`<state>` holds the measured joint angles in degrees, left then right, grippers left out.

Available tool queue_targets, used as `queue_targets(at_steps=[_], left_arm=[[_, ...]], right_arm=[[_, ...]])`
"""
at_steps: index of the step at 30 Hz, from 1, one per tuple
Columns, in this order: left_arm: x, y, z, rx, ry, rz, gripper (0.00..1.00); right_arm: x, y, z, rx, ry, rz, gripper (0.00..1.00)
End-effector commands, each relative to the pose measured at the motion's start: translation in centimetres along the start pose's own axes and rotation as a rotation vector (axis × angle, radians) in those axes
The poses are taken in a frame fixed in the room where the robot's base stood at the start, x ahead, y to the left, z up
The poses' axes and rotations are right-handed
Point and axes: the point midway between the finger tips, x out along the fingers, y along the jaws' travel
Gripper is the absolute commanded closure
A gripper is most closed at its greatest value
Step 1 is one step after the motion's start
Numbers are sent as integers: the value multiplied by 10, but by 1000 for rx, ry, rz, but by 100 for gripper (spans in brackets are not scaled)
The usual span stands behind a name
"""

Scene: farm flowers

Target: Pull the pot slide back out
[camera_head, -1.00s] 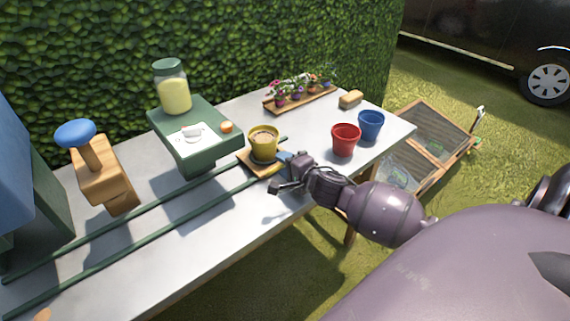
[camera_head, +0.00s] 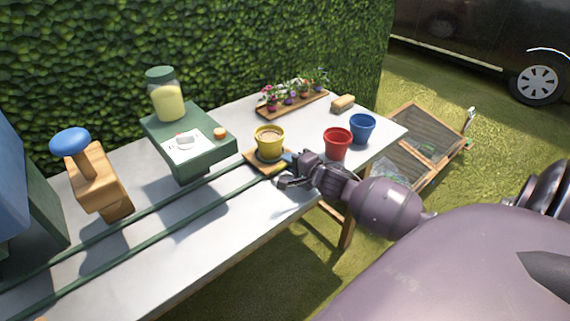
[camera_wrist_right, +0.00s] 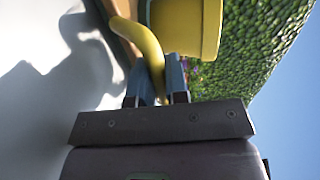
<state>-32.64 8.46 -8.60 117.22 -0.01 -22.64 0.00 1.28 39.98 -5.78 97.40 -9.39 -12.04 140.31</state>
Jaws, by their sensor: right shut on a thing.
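The pot slide (camera_head: 252,158) is a small wooden board at the right end of two green rails (camera_head: 160,217) on the table. A yellow pot (camera_head: 269,147) with brown filling stands upright on it. My right gripper (camera_head: 284,167) is at the slide's right side. In the right wrist view, its fingers (camera_wrist_right: 160,82) are shut on a curved yellow handle (camera_wrist_right: 143,40), with the yellow pot (camera_wrist_right: 190,28) just beyond. The head view hides most of the handle behind the gripper. My left gripper is not in view.
A green stand (camera_head: 205,158) with a jar (camera_head: 166,98) stands left of the slide. Red (camera_head: 337,145) and blue (camera_head: 363,128) pots stand to the right, near my right arm. A flower tray (camera_head: 290,108) is behind. The table front (camera_head: 200,250) is clear.

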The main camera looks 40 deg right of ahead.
Motion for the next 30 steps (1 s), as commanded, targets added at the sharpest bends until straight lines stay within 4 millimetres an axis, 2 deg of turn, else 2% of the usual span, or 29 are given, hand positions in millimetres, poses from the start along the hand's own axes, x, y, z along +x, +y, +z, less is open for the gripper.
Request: queue_targets(at_steps=[6, 7, 11, 23, 30], left_arm=[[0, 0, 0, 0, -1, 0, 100], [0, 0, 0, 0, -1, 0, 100], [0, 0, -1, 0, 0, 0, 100], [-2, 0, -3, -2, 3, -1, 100], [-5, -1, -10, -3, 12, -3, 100]], right_arm=[[0, 0, -4, -3, 9, 2, 100], [0, 0, -4, -3, 9, 2, 82], [0, 0, -4, -3, 8, 1, 63], [-5, -1, -2, -2, 5, 0, 61], [-38, -2, -2, 0, 6, 0, 61]])
